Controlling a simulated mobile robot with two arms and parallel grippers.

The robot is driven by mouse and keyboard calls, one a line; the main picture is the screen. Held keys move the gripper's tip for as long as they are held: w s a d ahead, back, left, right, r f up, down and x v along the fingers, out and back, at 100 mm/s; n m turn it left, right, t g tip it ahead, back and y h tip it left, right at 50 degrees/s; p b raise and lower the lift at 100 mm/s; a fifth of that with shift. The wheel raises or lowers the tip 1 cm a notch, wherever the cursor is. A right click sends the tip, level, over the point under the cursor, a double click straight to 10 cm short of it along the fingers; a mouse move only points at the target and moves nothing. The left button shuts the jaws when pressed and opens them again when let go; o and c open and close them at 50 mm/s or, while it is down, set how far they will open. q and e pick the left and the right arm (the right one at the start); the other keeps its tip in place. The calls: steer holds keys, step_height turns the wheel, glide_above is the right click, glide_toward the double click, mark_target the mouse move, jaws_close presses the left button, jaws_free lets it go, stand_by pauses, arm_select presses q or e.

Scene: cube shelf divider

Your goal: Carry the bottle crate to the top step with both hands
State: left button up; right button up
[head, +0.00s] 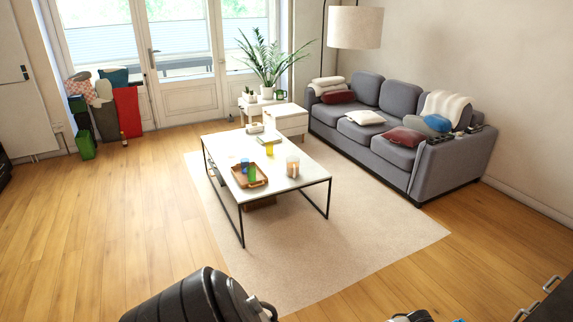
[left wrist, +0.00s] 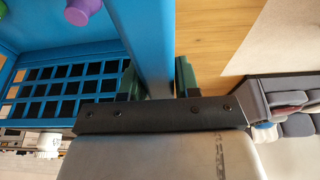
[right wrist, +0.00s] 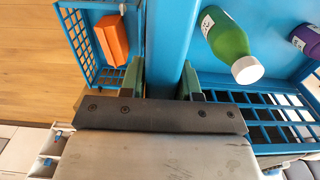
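The blue bottle crate (left wrist: 38,25) has lattice walls and fills the upper left of the left wrist view. In the right wrist view its solid blue rim (right wrist: 168,35) runs between the fingers. A green bottle with a white cap (right wrist: 228,45) and a purple bottle (right wrist: 305,40) are in the crate. A purple round top (left wrist: 80,10) shows in the left wrist view. My left gripper (left wrist: 160,80) is shut on the crate's side wall. My right gripper (right wrist: 168,80) is shut on the opposite rim. The crate and both grippers are outside the head view. No step is identifiable.
A blue basket (right wrist: 92,62) with an orange block (right wrist: 112,40) lies beyond the crate's rim. A low white table (head: 220,150) stands on a beige rug (head: 350,240). A grey sofa (head: 460,160) is at the right. Wooden floor (head: 100,230) is clear at the left.

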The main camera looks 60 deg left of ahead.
arm_select(q)
steer(key=shift+v, duration=3)
arm_select(e)
steer(key=shift+r, duration=0.15)
steer(key=shift+r, duration=3.6)
arm_select(q)
steer(key=v, duration=1.2)
steer(key=shift+a, duration=0.1)
arm_select(e)
step_height(320, 180, up, 12)
